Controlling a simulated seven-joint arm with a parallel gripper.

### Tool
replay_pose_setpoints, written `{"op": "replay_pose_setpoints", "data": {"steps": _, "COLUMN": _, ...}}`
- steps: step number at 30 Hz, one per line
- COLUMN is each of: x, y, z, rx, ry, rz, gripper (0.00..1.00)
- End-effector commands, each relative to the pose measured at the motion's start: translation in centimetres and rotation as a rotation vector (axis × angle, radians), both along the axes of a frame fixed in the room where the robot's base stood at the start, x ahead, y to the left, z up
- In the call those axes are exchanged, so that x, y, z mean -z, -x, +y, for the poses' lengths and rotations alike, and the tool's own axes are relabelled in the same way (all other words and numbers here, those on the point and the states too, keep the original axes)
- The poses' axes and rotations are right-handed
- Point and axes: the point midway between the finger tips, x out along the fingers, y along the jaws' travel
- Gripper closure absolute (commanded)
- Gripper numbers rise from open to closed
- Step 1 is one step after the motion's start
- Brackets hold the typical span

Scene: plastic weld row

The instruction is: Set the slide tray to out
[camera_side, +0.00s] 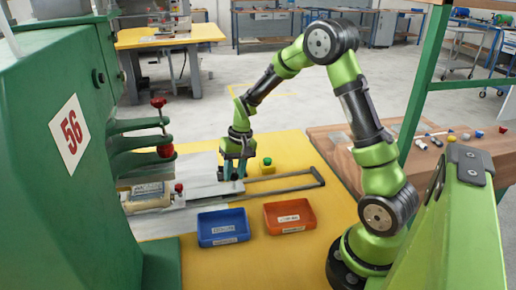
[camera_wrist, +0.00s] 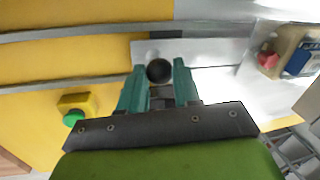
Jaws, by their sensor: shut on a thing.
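The slide tray (camera_side: 205,191) is a flat light-grey plate beside the green machine in the side view. Its bright plate also shows in the wrist view (camera_wrist: 215,50). A round black knob (camera_wrist: 159,70) stands on the plate's end. My gripper (camera_side: 232,176) points down at that end, with its teal fingers (camera_wrist: 160,78) on either side of the knob, shut on it. In the side view the fingers mostly hide the knob. Two grey rails (camera_side: 285,182) run right from the tray to a closed end, with bare yellow table between them.
A yellow box with a green button (camera_side: 267,163) stands just behind the rails. A blue bin (camera_side: 223,227) and an orange bin (camera_side: 290,216) stand in front. A cream cylindrical part (camera_side: 146,197) and a red knob (camera_side: 179,188) are at the left, under the green machine's arms (camera_side: 140,143).

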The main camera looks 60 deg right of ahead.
Motion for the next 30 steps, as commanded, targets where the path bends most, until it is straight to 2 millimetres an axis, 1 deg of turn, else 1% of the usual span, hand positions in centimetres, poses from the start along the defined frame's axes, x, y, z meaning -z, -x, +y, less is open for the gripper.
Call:
{"op": "replay_pose_setpoints", "data": {"steps": 1, "x": -0.1, "y": 1.1, "z": -1.2, "rx": 0.009, "ry": 0.0, "rz": 0.001, "gripper": 1.0}}
{"op": "replay_pose_setpoints", "data": {"steps": 3, "x": -0.1, "y": 2.5, "z": -2.6, "rx": 0.01, "ry": -0.001, "rz": 0.001, "gripper": 1.0}}
{"op": "replay_pose_setpoints", "data": {"steps": 12, "x": -0.1, "y": 8.5, "z": -8.5, "rx": 0.01, "ry": -0.001, "rz": 0.001, "gripper": 1.0}}
{"op": "replay_pose_setpoints", "data": {"steps": 18, "x": -0.1, "y": 12.0, "z": -12.0, "rx": 0.008, "ry": 0.0, "rz": 0.0, "gripper": 1.0}}
{"op": "replay_pose_setpoints", "data": {"steps": 24, "x": -0.1, "y": 14.6, "z": -14.6, "rx": 0.007, "ry": -0.002, "rz": 0.001, "gripper": 1.0}}
{"op": "replay_pose_setpoints", "data": {"steps": 30, "x": -0.1, "y": 16.1, "z": -16.1, "rx": 0.004, "ry": -0.001, "rz": 0.0, "gripper": 1.0}}
